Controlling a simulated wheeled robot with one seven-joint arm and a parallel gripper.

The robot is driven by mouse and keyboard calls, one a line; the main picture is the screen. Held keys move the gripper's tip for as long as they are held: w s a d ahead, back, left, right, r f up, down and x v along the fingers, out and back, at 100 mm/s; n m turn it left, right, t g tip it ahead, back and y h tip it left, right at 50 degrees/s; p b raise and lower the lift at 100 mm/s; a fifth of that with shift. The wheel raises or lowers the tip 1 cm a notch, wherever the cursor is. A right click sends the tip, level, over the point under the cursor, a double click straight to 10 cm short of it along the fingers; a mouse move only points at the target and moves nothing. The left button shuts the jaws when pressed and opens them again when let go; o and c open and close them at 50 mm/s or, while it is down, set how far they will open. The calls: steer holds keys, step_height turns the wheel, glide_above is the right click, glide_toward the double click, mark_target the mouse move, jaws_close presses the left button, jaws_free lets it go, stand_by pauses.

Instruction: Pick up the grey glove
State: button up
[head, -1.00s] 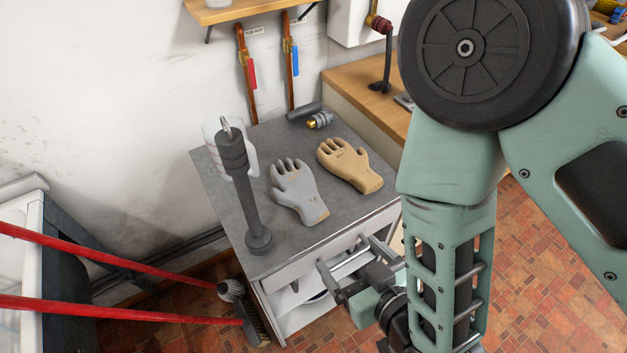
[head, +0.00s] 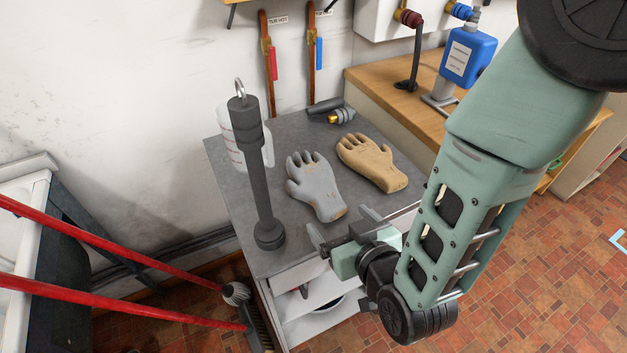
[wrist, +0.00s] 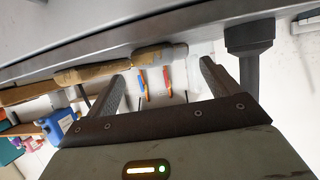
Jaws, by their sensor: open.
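The grey glove (head: 315,185) lies on the grey counter top (head: 240,215), fingers toward the wall and cuff toward the front edge. Brown stains mark its cuff. My gripper (head: 344,226) is open and empty at the counter's front edge, just in front of the cuff. I cannot tell whether it touches the glove. In the wrist view, the cuff end of what looks like the grey glove (wrist: 160,54) shows between the open fingers (wrist: 162,82), beyond them. The tan glove (head: 372,163) lies to the right of the grey one.
A dark upright pipe with a ring on top (head: 259,190) stands left of the grey glove, before a white jug (head: 230,140). A dark cylinder with a brass fitting (head: 340,116) lies behind the gloves. Red poles (head: 110,254) cross the lower left.

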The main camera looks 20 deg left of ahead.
mark_target(335, 209)
steer(key=x, duration=0.2)
steer(key=p+x, duration=0.1)
steer(key=x, duration=0.2)
steer(key=shift+w+p, duration=0.3)
steer(key=shift+w, duration=0.15)
steer(key=shift+w+a+f, duration=0.2)
steer(key=shift+w+a, duration=0.1)
steer(key=c, duration=1.2)
